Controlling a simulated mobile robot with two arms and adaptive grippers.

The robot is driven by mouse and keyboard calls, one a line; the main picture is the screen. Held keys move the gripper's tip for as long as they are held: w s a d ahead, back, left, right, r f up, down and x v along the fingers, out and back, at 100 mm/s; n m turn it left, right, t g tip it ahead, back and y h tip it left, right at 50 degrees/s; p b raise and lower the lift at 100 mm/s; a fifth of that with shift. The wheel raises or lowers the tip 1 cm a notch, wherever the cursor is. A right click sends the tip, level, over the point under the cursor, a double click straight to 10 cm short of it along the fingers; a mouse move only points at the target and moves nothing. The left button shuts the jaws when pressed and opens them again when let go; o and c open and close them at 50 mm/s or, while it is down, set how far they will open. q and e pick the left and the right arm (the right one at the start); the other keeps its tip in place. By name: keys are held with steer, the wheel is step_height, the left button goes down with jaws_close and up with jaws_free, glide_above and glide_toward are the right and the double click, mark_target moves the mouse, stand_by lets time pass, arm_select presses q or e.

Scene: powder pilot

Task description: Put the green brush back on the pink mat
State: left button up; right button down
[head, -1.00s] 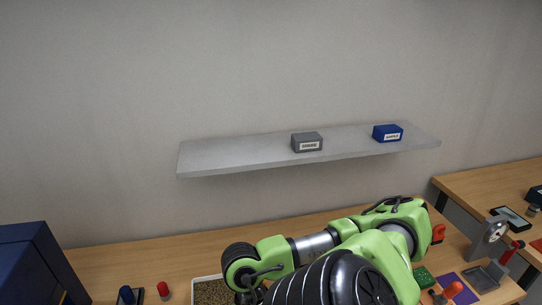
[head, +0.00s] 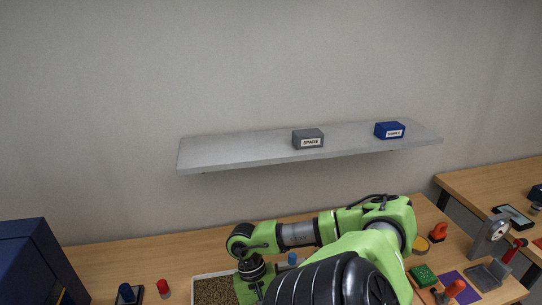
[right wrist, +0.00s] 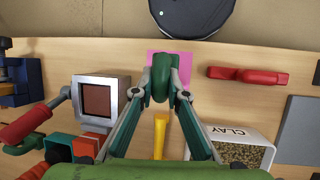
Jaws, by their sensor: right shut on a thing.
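In the right wrist view my right gripper (right wrist: 162,96) is shut on the green brush (right wrist: 162,75), whose dark green rounded body sits between the fingertips. The pink mat (right wrist: 183,62) lies on the wooden table just behind the brush in that view and is partly covered by it. I cannot tell whether the brush touches the mat. In the head view my right arm reaches to the left over the table, and its fingertips, the brush and the pink mat are hidden. My left gripper is not in view.
A white tray of grains marked CLAY (right wrist: 240,150) stands right of the gripper. A yellow piece (right wrist: 160,136) lies between the fingers' bases. A grey box with a dark red face (right wrist: 101,98) is left, a red object (right wrist: 247,75) right. A purple mat (head: 464,292) lies far right.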

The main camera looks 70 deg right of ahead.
steer(key=shift+w+d+f, duration=0.1)
steer(key=shift+d+f, duration=0.05)
steer(key=shift+f, duration=0.1)
step_height(320, 180, down, 3)
steer(key=shift+r+p, duration=0.2)
steer(key=shift+p, duration=0.2)
steer(key=shift+d+f, duration=0.1)
steer(key=shift+f, duration=0.25)
steer(key=shift+f, duration=0.15)
steer(key=c, duration=2)
jaws_free()
